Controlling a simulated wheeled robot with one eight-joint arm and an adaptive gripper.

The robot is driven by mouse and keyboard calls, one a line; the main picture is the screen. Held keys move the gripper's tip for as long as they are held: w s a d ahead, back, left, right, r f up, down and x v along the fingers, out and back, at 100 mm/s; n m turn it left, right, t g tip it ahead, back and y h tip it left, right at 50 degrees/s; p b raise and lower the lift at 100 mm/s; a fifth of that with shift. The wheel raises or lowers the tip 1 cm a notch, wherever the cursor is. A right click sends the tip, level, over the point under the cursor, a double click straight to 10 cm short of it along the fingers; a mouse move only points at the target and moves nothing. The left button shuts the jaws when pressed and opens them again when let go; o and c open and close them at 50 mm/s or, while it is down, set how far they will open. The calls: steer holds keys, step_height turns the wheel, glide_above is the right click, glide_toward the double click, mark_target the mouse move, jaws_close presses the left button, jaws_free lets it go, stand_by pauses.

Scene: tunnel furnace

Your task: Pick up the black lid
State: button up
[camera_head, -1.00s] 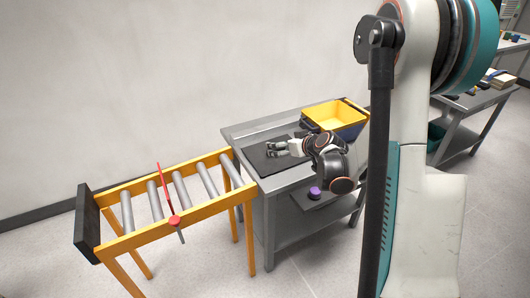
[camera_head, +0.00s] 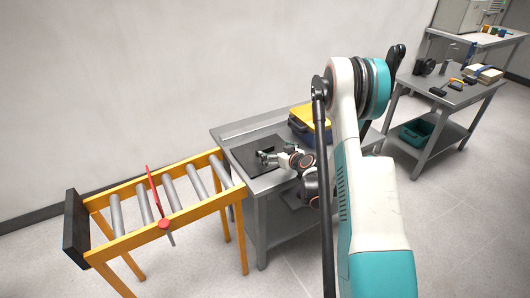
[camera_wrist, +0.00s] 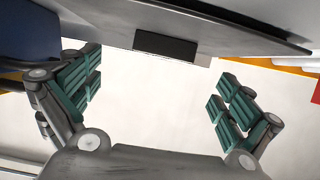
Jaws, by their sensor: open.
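A small dark rectangular block, which looks like the black lid (camera_wrist: 165,47), sits at the grey mat in the wrist view. A dark patch also shows by my fingers in the head view, too small to make out well. The dark mat (camera_head: 242,155) lies on the grey metal table (camera_head: 231,133). My gripper (camera_head: 267,157) is low over the mat. In the wrist view my gripper (camera_wrist: 155,90) has its two green-padded fingers wide apart, with nothing between them. The block is beyond the fingertips, toward the picture's top, and apart from them.
A blue box with yellow on top (camera_head: 310,123) stands at the table's back right, close to my arm. A yellow roller conveyor (camera_head: 190,213) with a red bar (camera_head: 152,190) adjoins the table's left side. Another workbench (camera_head: 455,97) stands far right.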

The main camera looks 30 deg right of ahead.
mark_target(266, 149)
steer(key=x, duration=0.2)
steer(key=b+x, duration=0.1)
steer(key=x, duration=0.1)
steer(key=b+x, duration=0.1)
steer(key=x, duration=0.1)
steer(key=shift+s+a+f, duration=0.15)
steer(key=shift+a+f, duration=0.1)
steer(key=shift+a, duration=0.05)
steer(key=shift+w+b, duration=0.35)
steer(key=shift+w, duration=0.1)
steer(key=shift+c, duration=0.5)
steer(key=c, duration=1.1)
